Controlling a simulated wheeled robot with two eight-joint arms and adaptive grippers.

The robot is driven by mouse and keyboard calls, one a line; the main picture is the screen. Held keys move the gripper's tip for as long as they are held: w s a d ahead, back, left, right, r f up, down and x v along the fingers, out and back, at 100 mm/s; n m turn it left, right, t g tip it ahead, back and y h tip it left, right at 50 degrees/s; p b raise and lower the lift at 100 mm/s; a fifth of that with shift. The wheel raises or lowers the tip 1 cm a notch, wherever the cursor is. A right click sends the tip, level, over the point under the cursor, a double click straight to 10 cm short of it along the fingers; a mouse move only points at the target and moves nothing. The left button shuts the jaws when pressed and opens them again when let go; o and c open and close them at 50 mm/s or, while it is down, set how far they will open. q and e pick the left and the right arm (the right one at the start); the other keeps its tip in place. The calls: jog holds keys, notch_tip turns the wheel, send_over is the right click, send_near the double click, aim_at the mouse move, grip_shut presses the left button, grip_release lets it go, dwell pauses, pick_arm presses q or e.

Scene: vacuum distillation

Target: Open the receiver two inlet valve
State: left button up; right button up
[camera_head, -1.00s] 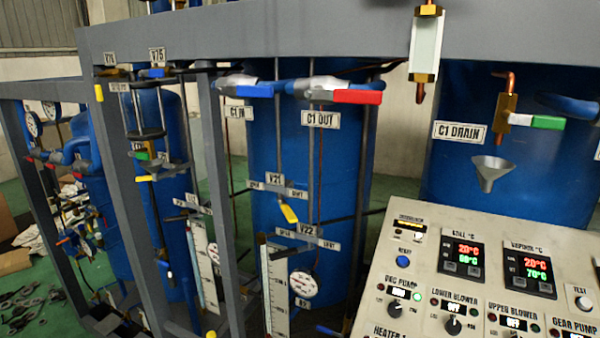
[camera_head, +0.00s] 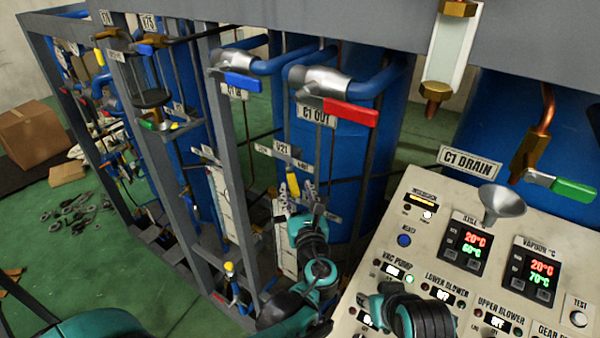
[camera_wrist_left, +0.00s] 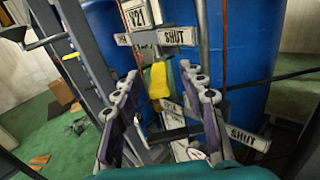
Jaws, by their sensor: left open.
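The V21 valve has a yellow handle (camera_head: 293,186) that hangs down below its V21 sign (camera_head: 282,149). In the left wrist view the yellow handle (camera_wrist_left: 160,82) shows up close, with SHUT on the sign plate (camera_wrist_left: 178,37) above it. My left gripper (camera_head: 305,207) is open just in front of this valve. In the left wrist view its two fingers (camera_wrist_left: 160,76) stand on either side of the handle, and I cannot tell whether they touch it. A lower plate marked SHUT (camera_wrist_left: 240,134) is partly hidden by the fingers.
The grey frame posts (camera_head: 232,160) stand left of the valve. The C1 OUT valve with a red handle (camera_head: 350,112) is above, and the control panel (camera_head: 440,215) is at right. A blue tank (camera_head: 350,165) stands behind. A dark teal-jointed part of mine (camera_head: 415,315) overlaps the panel.

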aim_at(289, 167)
pick_arm(q)
jog(key=shift+w+d+f, duration=0.1)
jog(key=shift+w+f, duration=0.1)
jog(key=shift+f, duration=0.35)
jog(key=shift+b, duration=0.3)
jog(key=shift+a, duration=0.35)
jog(key=shift+w+a+r, duration=0.15)
jog(key=shift+w, duration=0.1)
jog(key=w, duration=0.2)
jog(key=w+p, duration=0.1)
jog(key=w, duration=0.3)
jog(key=shift+w+a, duration=0.35)
jog(key=shift+w, duration=0.05)
grip_shut()
